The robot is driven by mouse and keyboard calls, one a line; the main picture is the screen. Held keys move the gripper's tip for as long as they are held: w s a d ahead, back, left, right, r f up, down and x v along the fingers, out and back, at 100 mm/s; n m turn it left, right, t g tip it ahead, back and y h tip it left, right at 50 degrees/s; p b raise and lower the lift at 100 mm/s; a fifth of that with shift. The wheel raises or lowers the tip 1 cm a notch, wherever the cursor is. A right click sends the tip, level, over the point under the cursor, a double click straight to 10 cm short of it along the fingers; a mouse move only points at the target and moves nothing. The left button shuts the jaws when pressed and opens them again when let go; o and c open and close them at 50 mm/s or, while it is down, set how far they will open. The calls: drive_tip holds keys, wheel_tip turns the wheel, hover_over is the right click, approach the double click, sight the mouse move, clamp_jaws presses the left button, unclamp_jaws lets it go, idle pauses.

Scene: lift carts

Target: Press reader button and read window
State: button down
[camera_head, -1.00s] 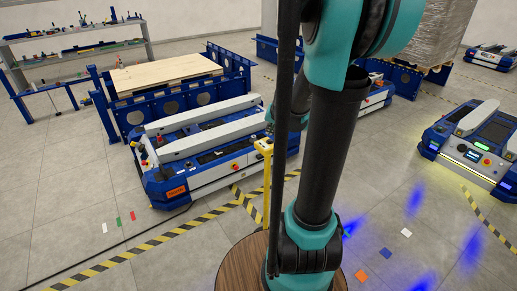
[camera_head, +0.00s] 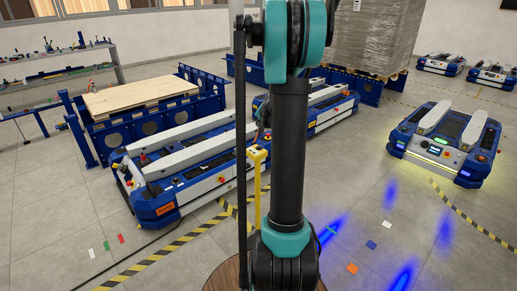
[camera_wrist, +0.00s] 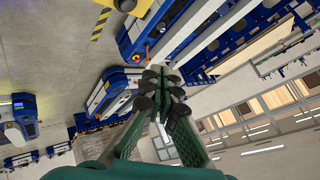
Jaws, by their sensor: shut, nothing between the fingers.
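I cannot make out a reader button or a read window with certainty. A yellow post (camera_head: 256,188) stands beside the near blue-and-white lift cart in the head view, partly behind my arm. The near lift cart (camera_head: 190,178) has an orange panel (camera_head: 166,211) on its front corner. A second lift cart (camera_head: 445,143) at right has a lit green display (camera_head: 435,150). My gripper (camera_wrist: 165,80) is shut and empty in the wrist view, in the air with carts beyond it. It does not show in the head view.
A blue frame with a wooden board (camera_head: 140,93) stands behind the near cart. A wrapped pallet load (camera_head: 370,38) and more carts stand at the back. A shelf (camera_head: 60,72) is at left. Striped floor tape (camera_head: 170,248) and small coloured floor patches lie on open floor.

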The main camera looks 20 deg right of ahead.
sight(260, 147)
drive_tip(key=shift+f, duration=0.1)
drive_tip(key=shift+f, duration=4.3)
drive_tip(key=shift+f, duration=0.15)
drive_tip(key=shift+f, duration=0.25)
drive_tip(key=shift+f, duration=0.4)
drive_tip(key=shift+r, duration=0.8)
drive_tip(key=shift+r, duration=0.1)
drive_tip(key=shift+r, duration=2.45)
